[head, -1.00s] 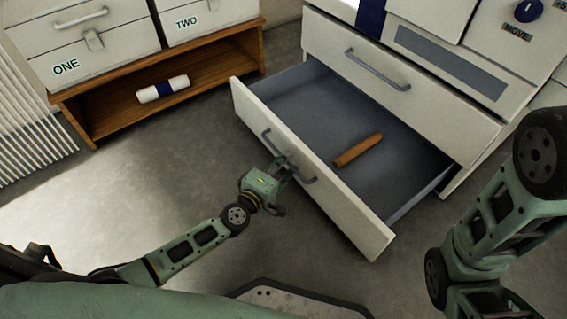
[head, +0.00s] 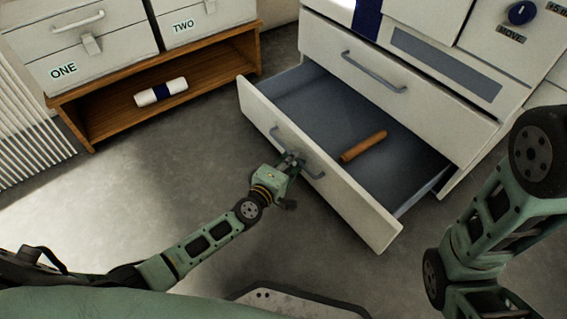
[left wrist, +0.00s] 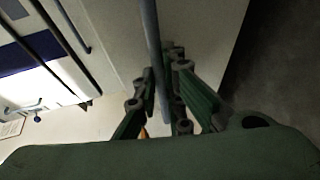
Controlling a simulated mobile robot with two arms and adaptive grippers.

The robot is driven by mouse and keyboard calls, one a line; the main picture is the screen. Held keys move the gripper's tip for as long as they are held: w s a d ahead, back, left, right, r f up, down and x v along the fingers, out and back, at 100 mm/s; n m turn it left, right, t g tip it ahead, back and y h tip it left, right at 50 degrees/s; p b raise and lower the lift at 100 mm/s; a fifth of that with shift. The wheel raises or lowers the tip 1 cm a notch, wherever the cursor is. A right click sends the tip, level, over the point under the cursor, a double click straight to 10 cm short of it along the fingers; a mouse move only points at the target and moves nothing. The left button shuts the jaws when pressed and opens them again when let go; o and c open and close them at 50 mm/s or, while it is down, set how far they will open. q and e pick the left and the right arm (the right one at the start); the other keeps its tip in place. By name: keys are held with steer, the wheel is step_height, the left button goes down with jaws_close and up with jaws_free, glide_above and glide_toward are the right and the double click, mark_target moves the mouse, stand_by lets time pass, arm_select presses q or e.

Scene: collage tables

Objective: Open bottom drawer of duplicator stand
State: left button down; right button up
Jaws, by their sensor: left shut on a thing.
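The bottom drawer (head: 349,202) of the white duplicator stand (head: 430,85) is pulled well out, with its grey-blue inside showing. A brown-orange cylinder (head: 363,146) lies inside it. My left gripper (head: 290,162) is at the drawer's front, shut on its grey bar handle (head: 312,170). In the left wrist view the handle (left wrist: 151,40) runs between the fingers (left wrist: 160,88). The upper drawer of the stand, with its own bar handle (head: 372,75), is closed. My right arm shows at the right edge of the head view, but its gripper is out of view.
A wooden shelf unit (head: 200,62) at the upper left carries white boxes labelled ONE (head: 64,71) and TWO (head: 184,27). A white roll with a blue band (head: 161,92) lies on its lower shelf. Grey floor (head: 150,190) left of the drawer is clear.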

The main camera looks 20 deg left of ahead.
arm_select(q)
steer(key=shift+w+d, duration=0.15)
steer(key=shift+w, duration=0.05)
steer(key=c, duration=1.8)
jaws_free()
steer(key=shift+c, duration=0.2)
steer(key=v, duration=1.2)
